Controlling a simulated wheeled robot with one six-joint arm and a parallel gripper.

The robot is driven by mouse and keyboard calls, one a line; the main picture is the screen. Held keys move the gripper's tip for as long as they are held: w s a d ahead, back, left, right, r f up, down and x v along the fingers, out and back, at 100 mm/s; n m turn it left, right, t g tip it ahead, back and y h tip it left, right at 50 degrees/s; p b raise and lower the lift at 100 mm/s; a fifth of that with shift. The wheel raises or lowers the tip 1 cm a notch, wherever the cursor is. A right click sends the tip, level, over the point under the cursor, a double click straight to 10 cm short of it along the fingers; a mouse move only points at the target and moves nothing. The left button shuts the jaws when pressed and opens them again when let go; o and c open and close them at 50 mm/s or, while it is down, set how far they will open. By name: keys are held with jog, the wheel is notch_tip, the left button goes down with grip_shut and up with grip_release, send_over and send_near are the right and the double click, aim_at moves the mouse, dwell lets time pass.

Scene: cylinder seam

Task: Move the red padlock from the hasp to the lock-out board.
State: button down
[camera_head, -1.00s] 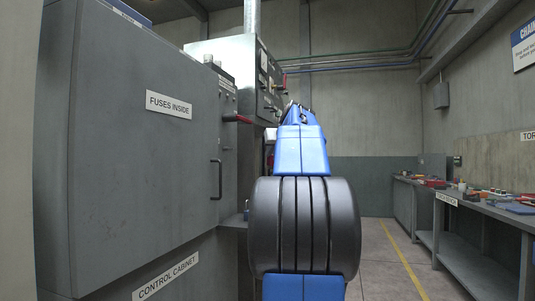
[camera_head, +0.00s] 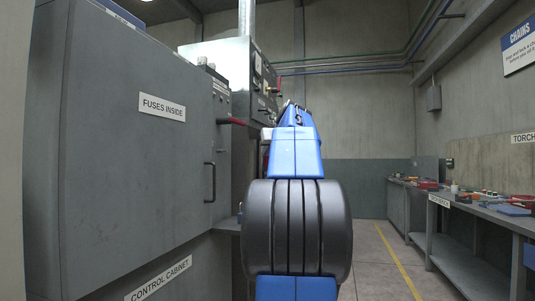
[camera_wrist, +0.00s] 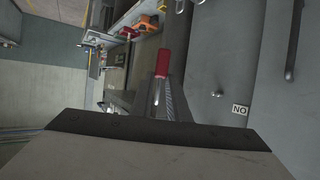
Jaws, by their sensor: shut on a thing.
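My gripper (camera_wrist: 165,98) shows in the wrist view with its fingers closed around a red thing (camera_wrist: 162,62). I cannot clearly make out the hasp or the lock-out board in either view.
A large grey control cabinet (camera_head: 140,165) fills the left, with a bar handle (camera_head: 210,182). A red lever (camera_head: 232,121) juts out beyond it. A workbench (camera_head: 480,208) with several small items runs along the right. The floor (camera_head: 378,262) between is clear.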

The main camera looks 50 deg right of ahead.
jog(key=shift+s+d, duration=0.3)
jog(key=shift+s, duration=0.5)
jog(key=shift+s+d, duration=0.35)
jog(key=shift+s, duration=0.45)
jog(key=shift+s+d, duration=0.3)
jog(key=shift+s, duration=0.5)
jog(key=w+a+f+n+t+y, duration=0.1)
jog(key=w+a+f+n+y, duration=0.25)
jog(key=w+f, duration=0.35)
jog(key=w+a+f+n+t+y, duration=0.1)
jog(key=w+a+f+n+y, duration=0.3)
jog(key=w+f, duration=0.3)
jog(key=shift+m, duration=0.25)
jog(key=shift+w+a+f, duration=0.1)
jog(key=shift+f, duration=1.6)
jog(key=shift+w+a+f, duration=0.1)
jog(key=shift+a+f, duration=0.05)
jog(key=shift+f, duration=1.6)
jog(key=shift+w+a+f, duration=0.1)
jog(key=shift+f, duration=1.6)
